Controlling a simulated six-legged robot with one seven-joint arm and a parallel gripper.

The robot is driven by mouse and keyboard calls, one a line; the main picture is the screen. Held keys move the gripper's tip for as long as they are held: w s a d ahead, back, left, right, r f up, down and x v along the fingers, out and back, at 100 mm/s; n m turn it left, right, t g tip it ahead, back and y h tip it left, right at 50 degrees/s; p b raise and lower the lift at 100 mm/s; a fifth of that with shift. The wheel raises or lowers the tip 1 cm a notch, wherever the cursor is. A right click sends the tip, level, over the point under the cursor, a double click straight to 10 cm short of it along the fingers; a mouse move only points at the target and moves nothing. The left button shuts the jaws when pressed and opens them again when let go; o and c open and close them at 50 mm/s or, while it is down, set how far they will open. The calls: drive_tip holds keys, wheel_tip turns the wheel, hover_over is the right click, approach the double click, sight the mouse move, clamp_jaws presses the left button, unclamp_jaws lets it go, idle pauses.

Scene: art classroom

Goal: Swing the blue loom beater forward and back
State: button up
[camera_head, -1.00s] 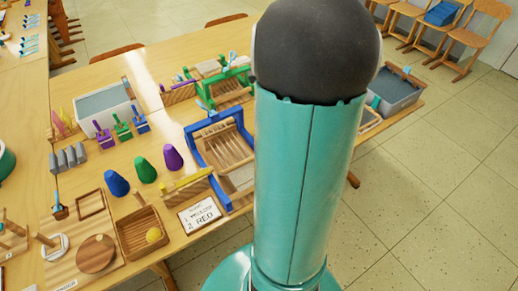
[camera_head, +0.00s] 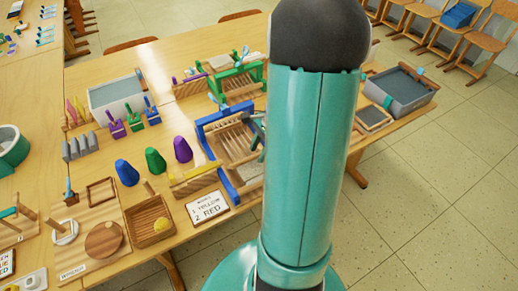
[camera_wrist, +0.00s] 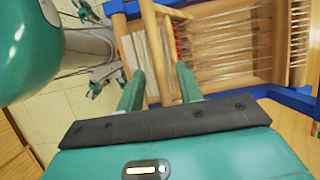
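The blue loom (camera_head: 210,120) stands on the table in the head view, with a blue frame, wooden bars and pale threads. Its right part is hidden behind my arm. I cannot tell clearly which part is its beater. My gripper (camera_head: 260,137) shows only partly beside my arm, over the right side of the loom. In the wrist view, the two teal fingers of my gripper (camera_wrist: 158,88) are apart. Wooden bars of the loom (camera_wrist: 222,10) lie beyond and between them, with threads and blue parts to the right. I cannot tell whether the fingers touch a bar.
A green loom (camera_head: 238,82) stands just behind the blue one. Blue, green and purple cones (camera_head: 155,161) stand to its left. A grey tub (camera_head: 400,92) sits at the right table end.

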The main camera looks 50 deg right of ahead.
drive_tip(key=shift+c, duration=0.5)
clamp_jaws()
drive_tip(key=shift+w, duration=0.1)
